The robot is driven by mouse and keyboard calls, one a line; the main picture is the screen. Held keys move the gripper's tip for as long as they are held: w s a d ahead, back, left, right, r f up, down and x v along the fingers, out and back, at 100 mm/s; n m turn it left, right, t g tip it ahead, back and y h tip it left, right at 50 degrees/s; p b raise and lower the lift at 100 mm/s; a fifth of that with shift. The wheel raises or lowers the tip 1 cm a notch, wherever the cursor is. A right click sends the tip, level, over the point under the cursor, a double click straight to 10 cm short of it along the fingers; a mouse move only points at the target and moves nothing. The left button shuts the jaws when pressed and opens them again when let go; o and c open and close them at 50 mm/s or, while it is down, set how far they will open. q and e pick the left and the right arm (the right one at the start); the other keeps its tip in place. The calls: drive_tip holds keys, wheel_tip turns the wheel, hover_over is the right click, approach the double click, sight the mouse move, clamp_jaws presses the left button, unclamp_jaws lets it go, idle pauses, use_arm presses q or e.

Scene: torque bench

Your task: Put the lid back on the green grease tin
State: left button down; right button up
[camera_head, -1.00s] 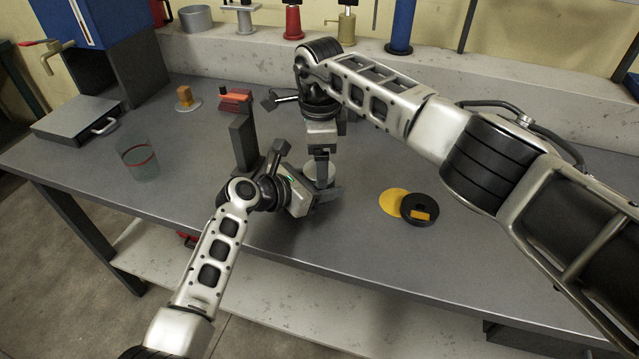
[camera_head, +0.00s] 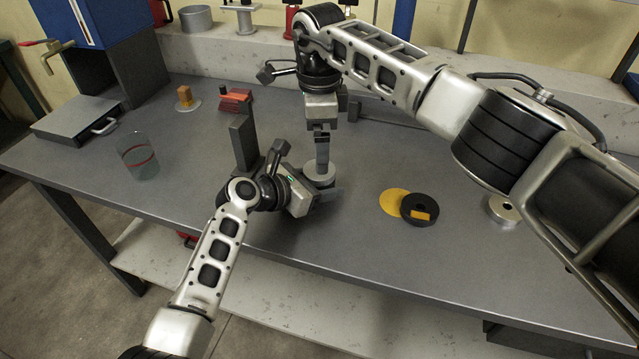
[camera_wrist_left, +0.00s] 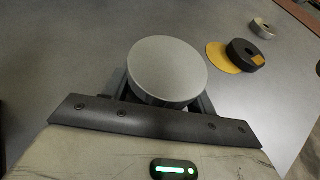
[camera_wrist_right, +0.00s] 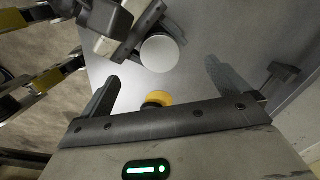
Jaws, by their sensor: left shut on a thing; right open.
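A round, pale grey lid (camera_head: 319,172) lies flat at my left gripper near the middle of the bench. It fills the middle of the left wrist view (camera_wrist_left: 167,70) and also shows in the right wrist view (camera_wrist_right: 160,53). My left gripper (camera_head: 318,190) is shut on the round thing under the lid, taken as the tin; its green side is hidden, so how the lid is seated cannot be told. My right gripper (camera_head: 322,152) points down just above the lid. Its fingers are spread and empty in the right wrist view (camera_wrist_right: 163,85).
A yellow disc (camera_head: 392,201) and a black ring with a yellow label (camera_head: 420,209) lie to the right, with a metal ring (camera_head: 502,211) beyond. A dark post (camera_head: 243,143) stands left of the grippers. A clear glass (camera_head: 138,156) stands farther left.

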wheel_tip(320, 180, up, 11)
idle(0.3)
drive_tip(key=shift+f, duration=0.1)
use_arm(q)
drive_tip(key=shift+c, duration=2)
unclamp_jaws()
drive_tip(key=p+v, duration=0.2)
drive_tip(key=v, duration=1.4)
drive_tip(key=shift+r, duration=0.1)
use_arm(e)
wheel_tip(320, 180, up, 2)
